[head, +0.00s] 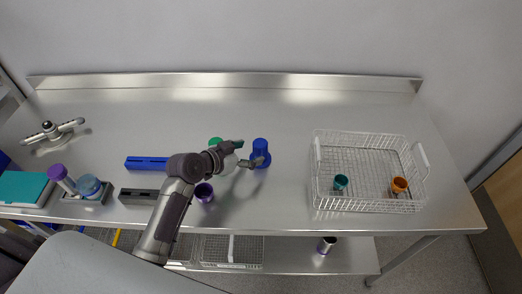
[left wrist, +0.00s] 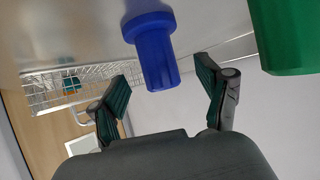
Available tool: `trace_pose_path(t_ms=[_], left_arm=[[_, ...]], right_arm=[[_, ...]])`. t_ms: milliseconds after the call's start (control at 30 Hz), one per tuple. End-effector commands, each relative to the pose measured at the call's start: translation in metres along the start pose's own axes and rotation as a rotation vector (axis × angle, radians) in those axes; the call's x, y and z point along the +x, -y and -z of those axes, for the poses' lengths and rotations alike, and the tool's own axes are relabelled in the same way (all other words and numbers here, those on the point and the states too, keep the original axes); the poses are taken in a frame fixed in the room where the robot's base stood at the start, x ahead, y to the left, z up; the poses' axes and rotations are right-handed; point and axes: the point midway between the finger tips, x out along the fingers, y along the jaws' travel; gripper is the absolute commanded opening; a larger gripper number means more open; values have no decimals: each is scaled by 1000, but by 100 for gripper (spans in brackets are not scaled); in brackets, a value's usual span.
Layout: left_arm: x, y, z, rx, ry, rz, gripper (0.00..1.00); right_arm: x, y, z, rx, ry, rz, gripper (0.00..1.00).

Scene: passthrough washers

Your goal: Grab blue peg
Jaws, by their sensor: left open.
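The blue peg (head: 261,149) stands upright on the steel table in the head view, with a wide base and narrower top. In the left wrist view the blue peg (left wrist: 156,48) shows between the fingers, its end reaching toward the palm. My left gripper (head: 247,153) is open beside the peg; in the left wrist view its two fingers (left wrist: 163,95) are spread with a gap on each side of the peg. I cannot tell whether either finger touches it. My right gripper is not in view.
A green object (head: 216,142), also at the right of the left wrist view (left wrist: 288,35), stands close by. A purple cup (head: 204,193) and blue block (head: 147,163) are near the arm. A wire basket (head: 366,205) holds teal (head: 340,182) and orange (head: 399,185) cups.

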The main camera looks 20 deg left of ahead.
Motion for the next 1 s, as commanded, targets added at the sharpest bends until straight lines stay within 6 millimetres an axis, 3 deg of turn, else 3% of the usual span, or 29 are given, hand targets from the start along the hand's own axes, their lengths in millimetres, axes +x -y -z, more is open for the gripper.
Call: trace_pose_path(t_ms=[267,433,700,767,1000], left_arm=[[30,-4,6,-6,-1,-3,77],[50,-3,3,-3,0,-1,77],[54,-3,2,1,0,0,77],[54,-3,2,0,0,0,70],[54,-3,2,0,0,0,30]], right_arm=[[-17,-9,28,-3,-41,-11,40],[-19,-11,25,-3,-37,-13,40],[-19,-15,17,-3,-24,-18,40],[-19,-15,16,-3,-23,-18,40],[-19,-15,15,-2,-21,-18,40]])
